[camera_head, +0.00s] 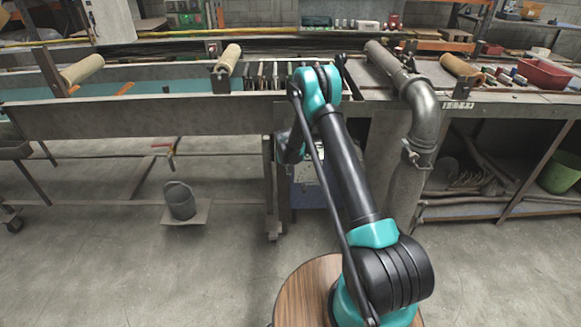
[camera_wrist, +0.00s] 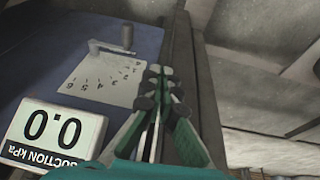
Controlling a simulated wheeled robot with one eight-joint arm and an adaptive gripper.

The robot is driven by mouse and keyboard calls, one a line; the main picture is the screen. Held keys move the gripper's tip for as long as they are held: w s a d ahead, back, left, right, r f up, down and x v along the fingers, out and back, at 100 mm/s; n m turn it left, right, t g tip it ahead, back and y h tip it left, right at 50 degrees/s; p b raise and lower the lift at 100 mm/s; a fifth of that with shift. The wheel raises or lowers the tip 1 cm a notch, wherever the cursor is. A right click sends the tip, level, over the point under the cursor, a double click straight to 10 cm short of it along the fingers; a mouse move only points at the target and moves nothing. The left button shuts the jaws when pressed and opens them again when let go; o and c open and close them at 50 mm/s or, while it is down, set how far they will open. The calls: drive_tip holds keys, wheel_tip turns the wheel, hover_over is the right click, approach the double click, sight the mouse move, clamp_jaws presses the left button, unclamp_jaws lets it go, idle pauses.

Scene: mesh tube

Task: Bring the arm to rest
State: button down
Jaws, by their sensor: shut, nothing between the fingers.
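My gripper (camera_wrist: 160,75) is shut and empty in the wrist view, its fingertips together. It is in front of or over a blue panel (camera_wrist: 45,50) with a numbered dial plate (camera_wrist: 95,82) and a small handle (camera_wrist: 112,47). Whether the fingertips touch anything I cannot tell. My arm in the head view reaches forward to the bench front, bent at the top, with its end hanging down. The fingers are not clear there, as the arm's own links cover them.
A suction display (camera_wrist: 50,133) reading 0.0 stands at the lower left of the wrist view.

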drive_tip(key=s+d+r, duration=0.5)
drive_tip(key=s+r, duration=0.4)
drive_tip(key=r, duration=0.3)
drive_tip(key=s+d+r, duration=0.6)
drive_tip(key=s+r, duration=0.4)
drive_tip(key=r, duration=0.2)
drive_tip(key=s+d+r, duration=0.1)
drive_tip(key=s+d, duration=0.1)
drive_tip(key=s, duration=1.2)
drive_tip(key=s+d+r+t, duration=0.1)
drive_tip(key=s+d, duration=0.2)
drive_tip(key=s, duration=1.1)
drive_tip(key=shift+d+y, duration=0.15)
drive_tip(key=shift+y, duration=0.25)
